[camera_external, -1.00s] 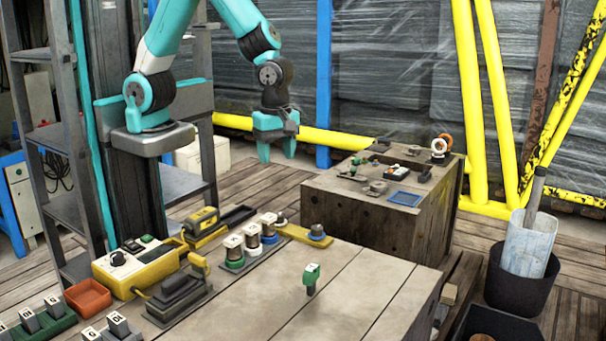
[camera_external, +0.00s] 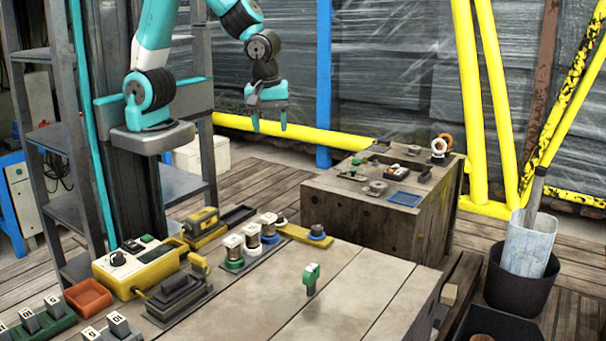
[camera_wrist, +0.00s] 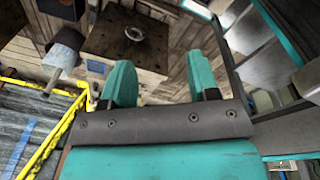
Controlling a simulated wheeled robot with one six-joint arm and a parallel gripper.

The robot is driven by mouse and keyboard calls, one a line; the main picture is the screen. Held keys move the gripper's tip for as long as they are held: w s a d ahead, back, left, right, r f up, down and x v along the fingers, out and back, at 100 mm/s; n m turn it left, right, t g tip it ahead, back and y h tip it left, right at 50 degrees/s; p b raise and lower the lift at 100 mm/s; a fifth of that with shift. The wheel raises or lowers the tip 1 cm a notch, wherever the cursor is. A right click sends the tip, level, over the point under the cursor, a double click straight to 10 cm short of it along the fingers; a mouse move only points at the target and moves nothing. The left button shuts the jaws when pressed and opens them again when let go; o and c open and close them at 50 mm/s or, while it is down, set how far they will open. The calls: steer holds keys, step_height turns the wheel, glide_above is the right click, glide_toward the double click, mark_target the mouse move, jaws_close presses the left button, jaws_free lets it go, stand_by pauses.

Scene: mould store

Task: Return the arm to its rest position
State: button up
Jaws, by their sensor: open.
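My gripper (camera_external: 268,124) hangs in the air left of and behind the wooden crate (camera_external: 360,229), high above the floor. Its two teal fingers point down and stand apart with nothing between them. In the wrist view my gripper (camera_wrist: 158,84) also shows its fingers spread and empty, with wooden surfaces far beyond them. My teal arm is raised and bent from its mount on the dark column at the left.
The bench (camera_external: 345,290) in front holds a green-topped piece (camera_external: 310,276), several spools, a yellow control box (camera_external: 135,270) and a red tray (camera_external: 88,298). Yellow rails (camera_external: 475,120) and a blue post (camera_external: 324,90) stand behind. A black bucket (camera_external: 522,285) is at the right. Air around my gripper looks clear.

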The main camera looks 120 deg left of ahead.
steer(key=s+a+r+m+y, duration=0.3)
steer(key=s+r+m, duration=0.7)
steer(key=s+m, duration=0.4)
steer(key=a+m, duration=0.1)
steer(key=m, duration=0.2)
steer(key=shift+a+m+p, duration=0.2)
steer(key=shift+m+p, duration=0.2)
steer(key=shift+c, duration=0.5)
